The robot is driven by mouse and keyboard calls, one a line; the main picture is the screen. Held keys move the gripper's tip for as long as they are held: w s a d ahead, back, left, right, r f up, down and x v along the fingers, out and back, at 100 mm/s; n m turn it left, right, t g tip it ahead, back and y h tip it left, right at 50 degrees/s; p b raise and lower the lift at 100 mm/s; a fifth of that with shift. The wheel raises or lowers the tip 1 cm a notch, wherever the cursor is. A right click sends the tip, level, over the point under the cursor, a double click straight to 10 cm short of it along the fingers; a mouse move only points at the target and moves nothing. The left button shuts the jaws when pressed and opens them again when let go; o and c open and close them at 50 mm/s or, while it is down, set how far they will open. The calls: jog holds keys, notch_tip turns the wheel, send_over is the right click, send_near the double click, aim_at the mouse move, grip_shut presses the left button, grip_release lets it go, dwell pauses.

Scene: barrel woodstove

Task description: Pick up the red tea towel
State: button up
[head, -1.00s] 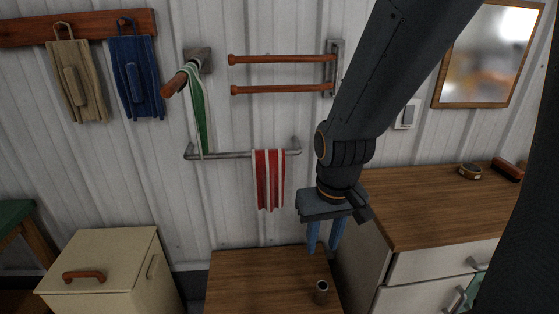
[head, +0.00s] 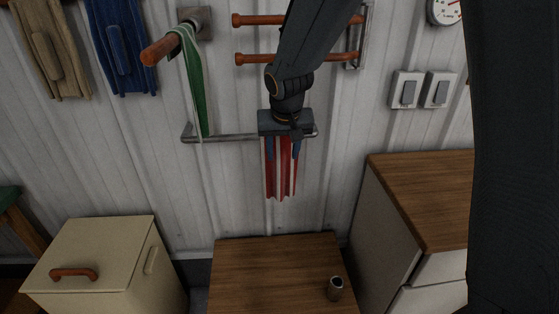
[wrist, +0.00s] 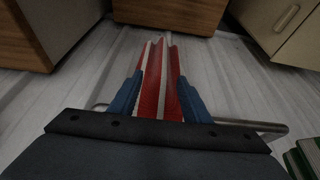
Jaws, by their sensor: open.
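The red tea towel (head: 280,180), red with white stripes, hangs over a grey metal wall rail (head: 225,137). My gripper (head: 283,150) is in front of the towel's upper part and hides it in the head view. In the wrist view the towel (wrist: 160,85) runs between my two blue fingers (wrist: 158,100), one on each side. The fingers are open, and I cannot tell whether either touches the cloth. The rail also shows in the wrist view (wrist: 255,125), behind the gripper body.
A green towel (head: 197,90) hangs on a wooden peg (head: 163,48) to the left. Two wooden bars (head: 270,20) are above. Below stands a wooden-topped table (head: 265,275) with a small metal cup (head: 335,288). A cream box (head: 110,250) and a cabinet (head: 425,195) flank it.

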aim_at(281, 164)
jog(key=shift+a+p+x, duration=0.2)
jog(key=shift+p+x, duration=0.6)
jog(key=shift+x, duration=2.75)
jog(key=shift+s, duration=0.15)
grip_shut()
